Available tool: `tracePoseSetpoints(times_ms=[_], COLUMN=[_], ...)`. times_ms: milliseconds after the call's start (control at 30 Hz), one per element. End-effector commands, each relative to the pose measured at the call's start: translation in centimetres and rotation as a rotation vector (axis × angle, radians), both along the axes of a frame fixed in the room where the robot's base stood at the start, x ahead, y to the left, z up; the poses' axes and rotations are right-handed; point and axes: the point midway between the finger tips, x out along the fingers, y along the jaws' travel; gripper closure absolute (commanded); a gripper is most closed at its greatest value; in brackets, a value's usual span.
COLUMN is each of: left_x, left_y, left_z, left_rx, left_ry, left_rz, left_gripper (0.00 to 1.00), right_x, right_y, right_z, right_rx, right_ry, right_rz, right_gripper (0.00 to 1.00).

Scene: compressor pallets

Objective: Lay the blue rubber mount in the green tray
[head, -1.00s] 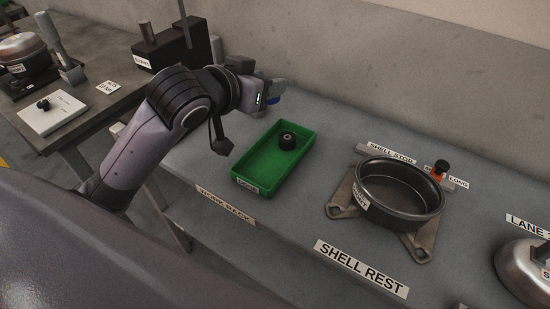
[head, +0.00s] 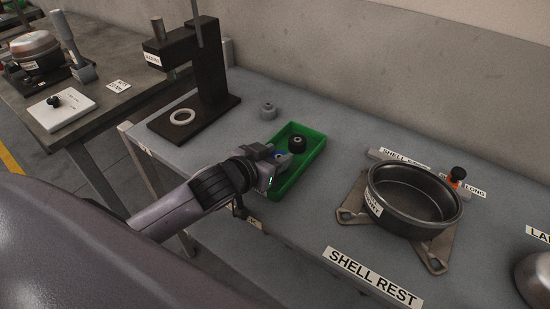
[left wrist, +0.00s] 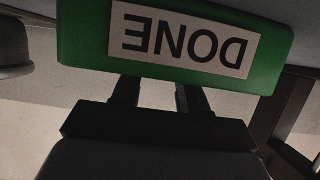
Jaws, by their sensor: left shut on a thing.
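The green tray (head: 313,157) lies on the grey bench in the head view. A black round mount (head: 298,144) stands inside it toward the far end. My left gripper (head: 283,156) is at the tray's left side, shut on the blue rubber mount (head: 279,154). Only a small blue patch shows between the jaws; the gripper hides the rest and part of the tray. I cannot tell whether the blue mount touches the tray floor. The left wrist view shows the tray's DONE-labelled wall (left wrist: 270,50) upside down, hiding the fingertips. My right gripper is not in view.
A black press (head: 205,85) with a pale ring (head: 182,117) on its base stands at the left. A small grey part (head: 267,110) stands behind the tray. A dark shell (head: 415,198) sits on its rest at the right. Bench between tray and shell is clear.

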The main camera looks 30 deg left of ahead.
Motion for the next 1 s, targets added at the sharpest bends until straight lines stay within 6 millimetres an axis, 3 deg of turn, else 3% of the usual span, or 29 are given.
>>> tracePoseSetpoints(times_ms=[433, 467, 500, 533, 867, 1000], left_x=[0.0, 0.0, 0.0, 0.0, 0.0, -1.0], left_y=[0.0, 0.0, 0.0, 0.0, 0.0, 0.1], left_z=[-0.8, -0.7, -0.7, -0.7, -0.3, -0.1], left_rx=[0.000, 0.001, 0.001, 0.001, 0.001, 0.001], left_ry=[-0.001, -0.001, -0.001, 0.000, -0.001, 0.000], left_rz=[0.000, 0.000, 0.000, 0.000, 0.000, -0.001], left_gripper=[0.92, 0.47, 0.34, 0.31, 0.31, 0.31], right_x=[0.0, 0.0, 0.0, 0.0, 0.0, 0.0], right_y=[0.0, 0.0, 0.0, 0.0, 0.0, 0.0], right_z=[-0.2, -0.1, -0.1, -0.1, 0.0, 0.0], right_rx=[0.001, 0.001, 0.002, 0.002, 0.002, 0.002], right_ry=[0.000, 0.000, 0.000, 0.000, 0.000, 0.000], right_rz=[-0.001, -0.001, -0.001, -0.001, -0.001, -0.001], right_gripper=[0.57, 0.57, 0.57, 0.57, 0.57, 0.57])
